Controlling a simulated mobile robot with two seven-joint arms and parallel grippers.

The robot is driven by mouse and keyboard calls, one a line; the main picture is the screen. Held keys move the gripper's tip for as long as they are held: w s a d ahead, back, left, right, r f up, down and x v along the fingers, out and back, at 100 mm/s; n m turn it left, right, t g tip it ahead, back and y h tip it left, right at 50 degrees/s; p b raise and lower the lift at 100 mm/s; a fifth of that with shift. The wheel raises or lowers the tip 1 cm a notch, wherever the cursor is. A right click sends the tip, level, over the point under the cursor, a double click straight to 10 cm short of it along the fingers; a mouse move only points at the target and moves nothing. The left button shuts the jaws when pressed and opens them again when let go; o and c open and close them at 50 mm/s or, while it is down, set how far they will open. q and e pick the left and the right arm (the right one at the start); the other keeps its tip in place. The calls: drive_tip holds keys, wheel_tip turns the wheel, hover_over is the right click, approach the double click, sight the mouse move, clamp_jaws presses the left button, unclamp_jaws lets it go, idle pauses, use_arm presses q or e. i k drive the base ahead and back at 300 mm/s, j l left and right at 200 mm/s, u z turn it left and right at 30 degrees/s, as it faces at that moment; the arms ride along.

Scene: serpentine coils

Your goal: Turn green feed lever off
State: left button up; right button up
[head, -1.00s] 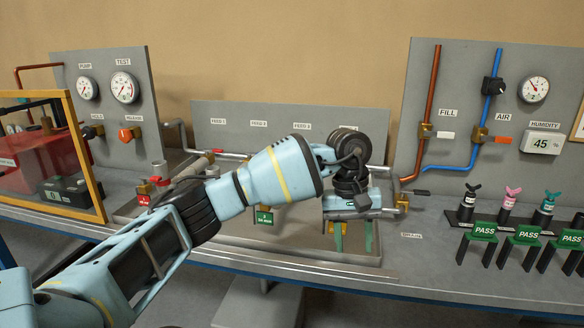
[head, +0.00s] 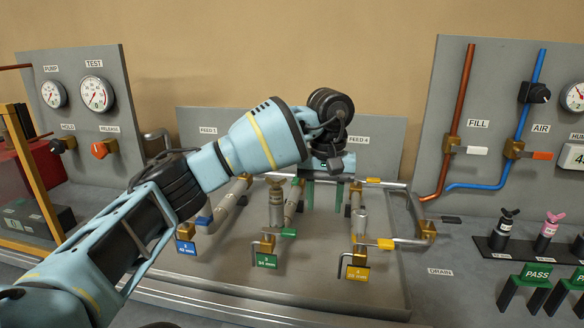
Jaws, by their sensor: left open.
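The green feed lever (head: 289,233) is a short green handle on the middle feed line. It points to the right from its brass valve (head: 267,243), above a green tag (head: 265,261). My left gripper (head: 325,196) points down over the back of the pipework, behind and to the right of the green lever. Its two green-tipped fingers are apart with nothing seen between them. It appears clear of the lever. My right gripper is out of view.
A yellow lever (head: 385,243) with a yellow tag (head: 355,273) is to the right, and a blue lever (head: 204,220) with a blue tag (head: 185,248) to the left. Pipes rise around them. The grey tray (head: 310,292) is bare in front.

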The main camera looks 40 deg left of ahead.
sight(294, 181)
drive_tip(key=i+j, duration=0.2)
drive_tip(key=j, duration=0.2)
drive_tip(key=i+j, duration=0.15)
drive_tip(key=j, duration=0.2)
drive_tip(key=i+j, duration=0.2)
drive_tip(key=j, duration=0.2)
